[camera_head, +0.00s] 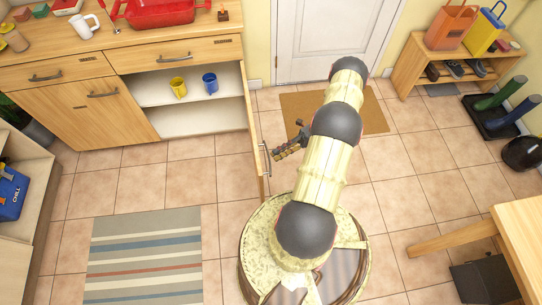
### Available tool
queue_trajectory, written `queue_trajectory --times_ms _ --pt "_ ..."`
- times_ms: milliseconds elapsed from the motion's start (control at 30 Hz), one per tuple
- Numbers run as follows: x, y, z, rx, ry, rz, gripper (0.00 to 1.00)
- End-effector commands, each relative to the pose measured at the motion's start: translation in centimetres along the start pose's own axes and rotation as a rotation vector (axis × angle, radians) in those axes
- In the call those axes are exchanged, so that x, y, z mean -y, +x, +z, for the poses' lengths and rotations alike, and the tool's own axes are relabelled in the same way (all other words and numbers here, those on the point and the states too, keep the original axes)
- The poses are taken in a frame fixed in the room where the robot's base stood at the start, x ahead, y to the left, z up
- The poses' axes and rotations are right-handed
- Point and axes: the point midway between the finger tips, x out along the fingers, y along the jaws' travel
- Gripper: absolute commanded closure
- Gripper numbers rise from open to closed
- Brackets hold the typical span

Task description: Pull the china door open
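The wooden cabinet door (253,128) that I take to be the china door stands swung wide open, seen nearly edge-on at the right of the cabinet. Its metal handle (264,160) is on the side facing my arm. The open compartment shows a yellow mug (178,87) and a blue mug (210,83) on its white shelf (150,97). My gripper (280,153) is just right of the handle, with its fingers pointing toward the door. A small gap seems to lie between them, but contact is hard to tell. The fingers are too small to tell whether they are open.
A red dish rack (165,12) and a white mug (84,26) are on the counter. A striped rug (143,256) lies in front. A shoe bench (420,62) and a wooden table (520,235) are at right.

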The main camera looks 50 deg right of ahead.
Motion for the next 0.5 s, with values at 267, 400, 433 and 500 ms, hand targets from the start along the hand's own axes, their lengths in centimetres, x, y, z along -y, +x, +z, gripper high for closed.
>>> queue_trajectory --times_ms 267,400,433,500 --pt "0.1 -5.3 0.0 0.002 -0.002 -0.002 0.80" --pt "0.1 -6.7 0.0 0.000 0.000 -0.001 0.80" --pt "0.1 -6.9 0.0 0.000 0.000 -0.001 0.80" --pt "0.0 -7.2 0.1 -0.001 -0.001 -0.001 0.80"
